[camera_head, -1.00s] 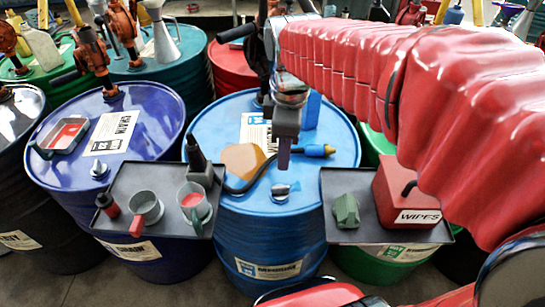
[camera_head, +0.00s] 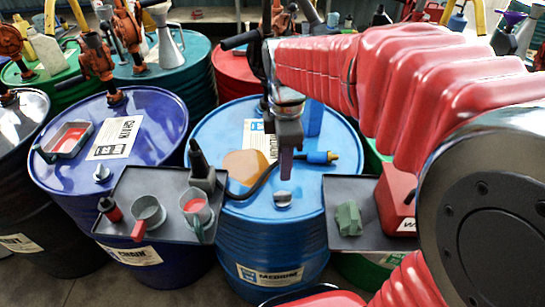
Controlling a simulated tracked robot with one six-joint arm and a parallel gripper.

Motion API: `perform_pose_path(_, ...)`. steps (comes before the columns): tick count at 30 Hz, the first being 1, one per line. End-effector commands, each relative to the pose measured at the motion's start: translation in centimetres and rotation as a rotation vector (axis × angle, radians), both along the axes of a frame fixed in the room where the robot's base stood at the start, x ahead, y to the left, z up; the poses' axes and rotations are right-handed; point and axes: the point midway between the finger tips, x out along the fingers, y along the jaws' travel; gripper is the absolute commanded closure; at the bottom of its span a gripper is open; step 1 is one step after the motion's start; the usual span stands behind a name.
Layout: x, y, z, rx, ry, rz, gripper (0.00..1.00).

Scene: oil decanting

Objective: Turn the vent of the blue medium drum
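The blue medium drum (camera_head: 277,232) stands in the middle, with a label reading "MEDIUM" on its side. Its small silver vent (camera_head: 283,198) sits on the near part of the lid. My gripper (camera_head: 286,172) points down just above the vent, at the end of my red-sleeved arm. The fingers show as one narrow dark shape, seen edge-on, so their opening is hidden. I cannot tell whether the fingertips touch the vent.
Another tray (camera_head: 377,238) with a green object (camera_head: 349,218) and a red wipes box (camera_head: 396,200) stands right.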

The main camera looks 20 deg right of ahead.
Motion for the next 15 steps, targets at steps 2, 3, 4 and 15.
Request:
perform_pose_path(2, 0.0, 0.0, -1.3, -0.001, 0.003, 0.000, 0.69)
perform_pose_path(3, -0.1, 0.0, -2.0, -0.001, 0.003, 0.000, 0.69)
perform_pose_path(4, -0.1, 0.0, -2.4, 0.000, 0.004, 0.000, 0.69)
perform_pose_path(15, -0.1, 0.0, -8.1, 0.000, 0.004, 0.000, 0.69)
